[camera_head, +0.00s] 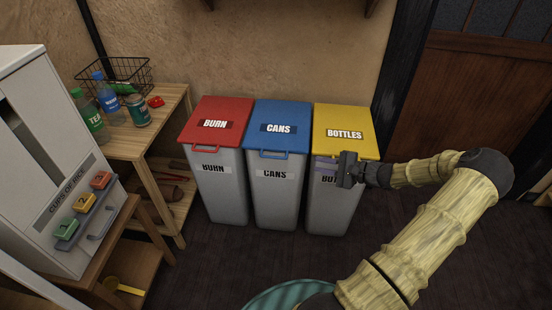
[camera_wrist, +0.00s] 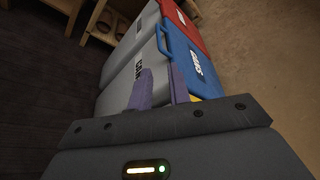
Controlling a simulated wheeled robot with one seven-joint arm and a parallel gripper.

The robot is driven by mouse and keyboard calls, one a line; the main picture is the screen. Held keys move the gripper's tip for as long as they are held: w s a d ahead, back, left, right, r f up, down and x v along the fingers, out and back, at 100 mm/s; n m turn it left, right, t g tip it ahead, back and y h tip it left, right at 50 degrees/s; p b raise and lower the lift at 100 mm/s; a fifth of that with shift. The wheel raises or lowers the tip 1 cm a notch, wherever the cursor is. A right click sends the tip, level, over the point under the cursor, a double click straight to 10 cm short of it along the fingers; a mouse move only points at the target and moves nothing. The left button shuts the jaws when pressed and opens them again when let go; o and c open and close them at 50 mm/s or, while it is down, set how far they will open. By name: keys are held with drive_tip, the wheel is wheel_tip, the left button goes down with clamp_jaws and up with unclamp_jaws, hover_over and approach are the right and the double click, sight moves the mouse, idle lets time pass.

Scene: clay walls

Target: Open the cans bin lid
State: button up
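The cans bin (camera_head: 276,200) is the middle of three grey bins. Its blue lid (camera_head: 280,115) is shut and has a blue handle (camera_head: 273,154) on its front edge. In the wrist view the blue lid (camera_wrist: 187,52) and its handle (camera_wrist: 162,42) lie beyond my fingers. My gripper (camera_head: 326,165) is in front of the bottles bin, just below its yellow lid and to the right of the cans handle, apart from that handle. In the wrist view the two purple fingers of my gripper (camera_wrist: 162,88) stand apart with nothing between them.
The burn bin's red lid (camera_head: 222,112) is on the left and the bottles bin's yellow lid (camera_head: 344,120) on the right; both are shut. A wooden shelf (camera_head: 165,110) with bottles and a can stands left. The dark floor (camera_head: 235,250) before the bins is clear.

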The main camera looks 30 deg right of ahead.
sight(280, 158)
drive_tip(key=b+x, duration=0.4)
drive_tip(key=x, duration=1.3)
drive_tip(key=shift+w+a, duration=0.1)
clamp_jaws()
